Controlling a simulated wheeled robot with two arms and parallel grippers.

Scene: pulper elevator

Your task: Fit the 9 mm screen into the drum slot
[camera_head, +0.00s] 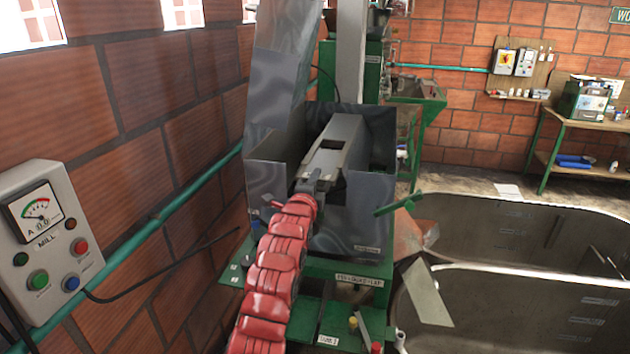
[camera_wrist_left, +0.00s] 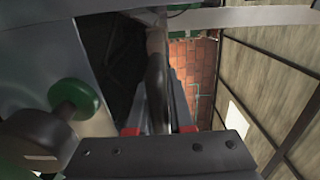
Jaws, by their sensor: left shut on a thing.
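My left gripper (camera_head: 322,178) is at the end of the red-sleeved arm, inside the mouth of the open grey metal housing (camera_head: 370,215). In the left wrist view its red-edged fingers (camera_wrist_left: 160,130) are shut on a dark, thin, curved piece (camera_wrist_left: 156,85), seen nearly edge-on. I take this piece for the screen; its size mark cannot be read. Its far end reaches into the dark opening of the housing. The drum slot is not clearly visible, and I cannot tell whether the piece touches it. My right gripper is not in view.
A green handle (camera_head: 398,204) sticks out at the housing's right; a green knob (camera_wrist_left: 75,98) is close at left in the wrist view. A mill control box (camera_head: 45,240) hangs on the left brick wall. Metal basins (camera_head: 540,230) fill the right. A grey plate (camera_head: 426,292) leans there.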

